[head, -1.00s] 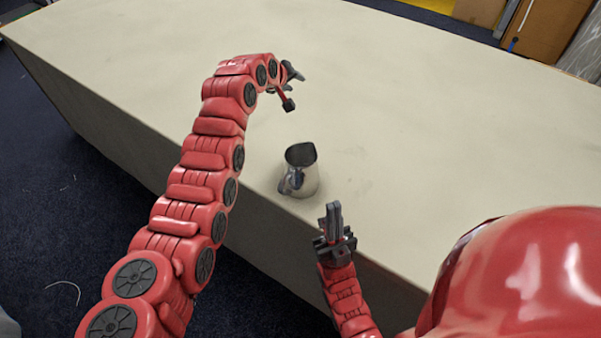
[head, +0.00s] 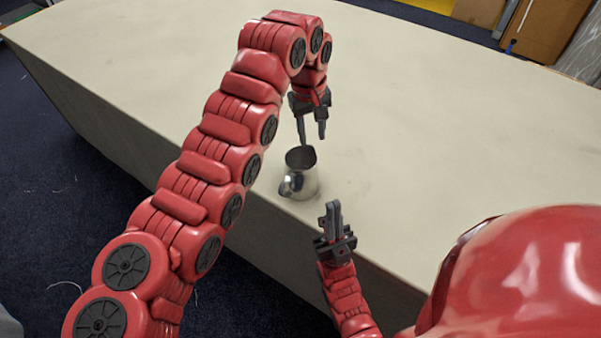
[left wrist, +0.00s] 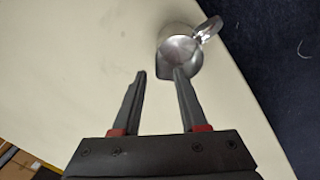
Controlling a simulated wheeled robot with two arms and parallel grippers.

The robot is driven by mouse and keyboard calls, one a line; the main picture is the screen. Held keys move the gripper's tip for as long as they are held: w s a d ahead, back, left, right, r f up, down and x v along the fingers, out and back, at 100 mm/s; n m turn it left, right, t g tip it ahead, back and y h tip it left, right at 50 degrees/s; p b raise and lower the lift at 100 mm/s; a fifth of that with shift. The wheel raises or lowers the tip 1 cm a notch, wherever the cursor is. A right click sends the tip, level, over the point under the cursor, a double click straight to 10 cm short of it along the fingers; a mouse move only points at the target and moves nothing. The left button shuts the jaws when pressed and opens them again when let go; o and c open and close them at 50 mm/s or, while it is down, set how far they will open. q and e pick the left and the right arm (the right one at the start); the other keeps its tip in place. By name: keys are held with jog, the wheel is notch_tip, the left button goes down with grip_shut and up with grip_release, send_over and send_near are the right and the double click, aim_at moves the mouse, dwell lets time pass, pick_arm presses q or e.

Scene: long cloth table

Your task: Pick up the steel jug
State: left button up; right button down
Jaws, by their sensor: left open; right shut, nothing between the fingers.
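The steel jug (head: 302,181) stands upright near the table's front edge in the head view, its handle toward the front left. It also shows at the top of the left wrist view (left wrist: 181,54), with its open mouth facing the camera and its handle at upper right. My left gripper (head: 312,140) points down just above and behind the jug. It is open and empty; in the left wrist view its fingers (left wrist: 160,75) are apart, the right fingertip overlapping the jug's near rim. My right gripper (head: 332,207) is shut and empty, in front of the jug to the right.
The long cloth table (head: 440,150) is clear around the jug. Its front edge runs close by the jug, with dark blue carpet (head: 70,190) below. A brown cabinet (head: 545,28) stands beyond the far right side.

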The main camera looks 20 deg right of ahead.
aim_at(315, 156)
pick_arm(q)
jog(key=f, duration=0.2)
jog(key=f+p, duration=0.1)
jog(key=f, duration=0.2)
jog(key=shift+d+f, duration=0.25)
jog(key=shift+f, duration=0.05)
jog(key=f+p, duration=0.1)
jog(key=f, duration=0.1)
jog(key=f+p, duration=0.2)
jog(key=shift+w+d+f, duration=0.1)
jog(key=shift+d, duration=0.3)
jog(key=shift+f, duration=0.6)
grip_shut()
jog(key=shift+d, duration=0.1)
